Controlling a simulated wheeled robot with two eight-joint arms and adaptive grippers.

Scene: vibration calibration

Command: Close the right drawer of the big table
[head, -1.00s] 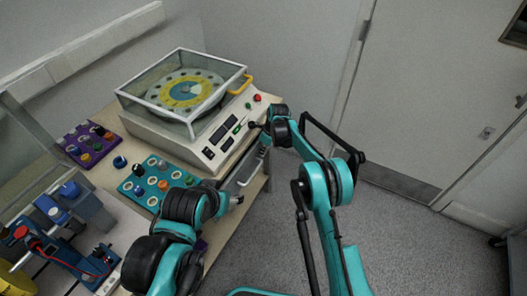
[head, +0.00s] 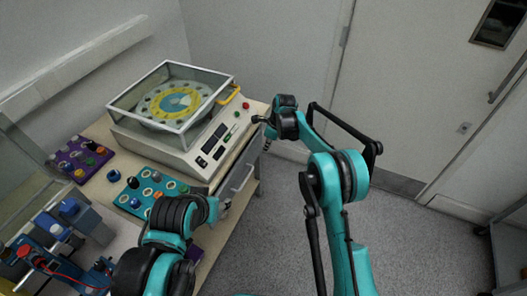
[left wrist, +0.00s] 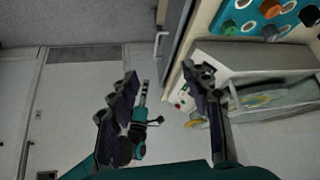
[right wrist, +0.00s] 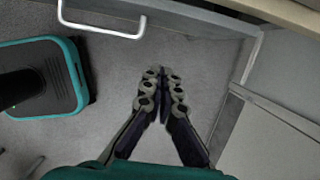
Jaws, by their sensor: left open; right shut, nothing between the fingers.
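The right drawer's grey front (head: 235,186) is on the right side of the big table (head: 211,236), with a pale bar handle (head: 243,178). In the right wrist view, the handle (right wrist: 100,32) is at the upper left on a grey front. How far the drawer stands out is unclear. My right gripper (head: 267,143) is beyond the handle, near the table's far right corner. In the right wrist view its fingers (right wrist: 162,78) are together, empty, over the floor, apart from the handle. My left gripper (head: 223,206) is at the table's near right side. Its fingers (left wrist: 165,80) are spread and empty.
A machine with a glass cover (head: 172,105) stands on the table. Open grey floor (head: 290,225) lies right of the table, before a door (head: 415,90).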

